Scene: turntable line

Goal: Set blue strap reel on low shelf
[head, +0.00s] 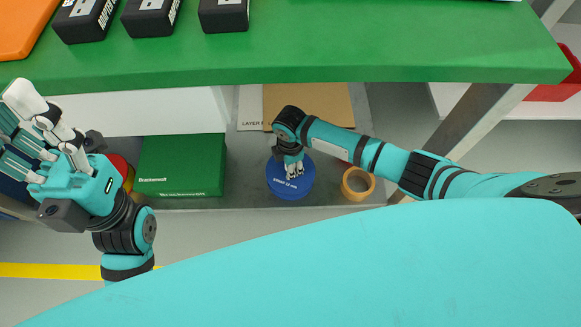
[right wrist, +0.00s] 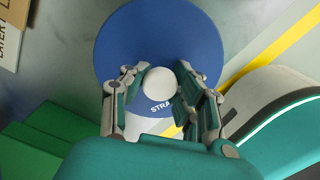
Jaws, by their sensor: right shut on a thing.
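The blue strap reel (head: 290,183) is a round blue disc with white lettering, on or just above the grey low shelf (head: 240,186) under the green tabletop. I cannot tell whether it touches the shelf. In the right wrist view the reel (right wrist: 125,55) lies flat under my right gripper (right wrist: 160,85), whose fingers are closed around its white central knob (right wrist: 160,84). In the head view my right gripper (head: 292,167) reaches down onto the reel from above. My left gripper (head: 45,150) is raised at the far left, fingers apart, away from the reel.
A green box (head: 180,165) stands left of the reel, and a tan tape roll (head: 358,184) is close on its right. Cardboard (head: 310,105) lies behind. The green tabletop (head: 330,45) overhangs the shelf and carries several black boxes. A red round thing (head: 122,168) shows behind my left gripper.

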